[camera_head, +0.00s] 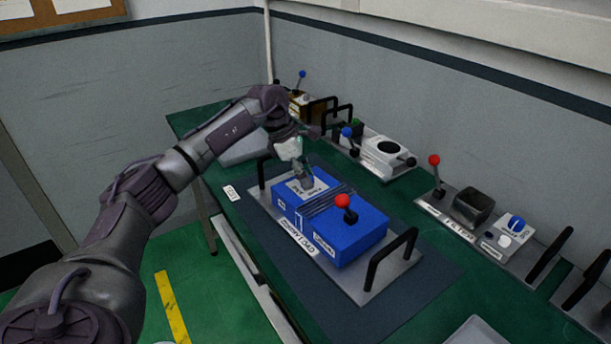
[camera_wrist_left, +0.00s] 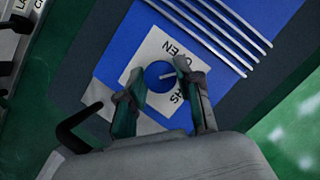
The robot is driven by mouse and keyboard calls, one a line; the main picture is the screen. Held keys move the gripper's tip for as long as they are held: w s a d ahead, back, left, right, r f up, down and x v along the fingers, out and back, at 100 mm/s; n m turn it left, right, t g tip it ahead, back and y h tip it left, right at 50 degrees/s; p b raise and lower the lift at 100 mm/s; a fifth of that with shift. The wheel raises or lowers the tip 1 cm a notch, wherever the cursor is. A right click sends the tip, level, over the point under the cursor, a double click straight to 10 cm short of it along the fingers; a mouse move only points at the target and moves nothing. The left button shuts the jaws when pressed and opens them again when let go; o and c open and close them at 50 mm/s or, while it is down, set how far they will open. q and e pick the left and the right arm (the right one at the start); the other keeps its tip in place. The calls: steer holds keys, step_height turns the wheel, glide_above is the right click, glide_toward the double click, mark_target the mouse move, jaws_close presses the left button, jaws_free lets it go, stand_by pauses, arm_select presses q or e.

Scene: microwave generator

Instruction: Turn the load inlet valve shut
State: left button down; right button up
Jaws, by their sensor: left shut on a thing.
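The blue load unit (camera_head: 345,235) sits on a metal base labelled "DUMMY LOAD" (camera_head: 298,237). The inlet valve is a round blue knob (camera_wrist_left: 158,73) with a white pointer line, on a white plate (camera_wrist_left: 145,55) marked OPEN and SHUT. In the wrist view the pointer points right, between the two words. My left gripper (camera_head: 304,182) comes down from above onto this plate; in the wrist view its fingers (camera_wrist_left: 164,92) are shut on the knob, one on each side. The fingers hide part of the plate and lettering. My right gripper is not in view.
A red-balled lever (camera_head: 343,202) stands on the load unit near the gripper. Black handles (camera_head: 391,258) rise at the base's ends. Other units with levers, including a filter unit (camera_head: 473,207), line the back of the green table. A small white tag (camera_head: 231,193) lies at left.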

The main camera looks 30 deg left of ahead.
arm_select(q)
steer(key=m+g, duration=0.1)
steer(key=m, duration=0.1)
steer(key=m+g, duration=0.1)
steer(key=m, duration=0.2)
steer(key=shift+w+m+h, duration=0.2)
steer(key=shift+m+h, duration=0.1)
steer(key=shift+h, duration=0.1)
steer(key=shift+m+g+b, duration=0.55)
steer(key=shift+m+g, duration=0.45)
steer(key=shift+m, duration=1.3)
steer(key=c, duration=0.8)
jaws_free()
steer(key=shift+o, duration=0.2)
steer(key=v, duration=0.7)
steer(key=shift+r, duration=0.3)
steer(key=shift+w, duration=0.1)
steer(key=shift+f, duration=0.1)
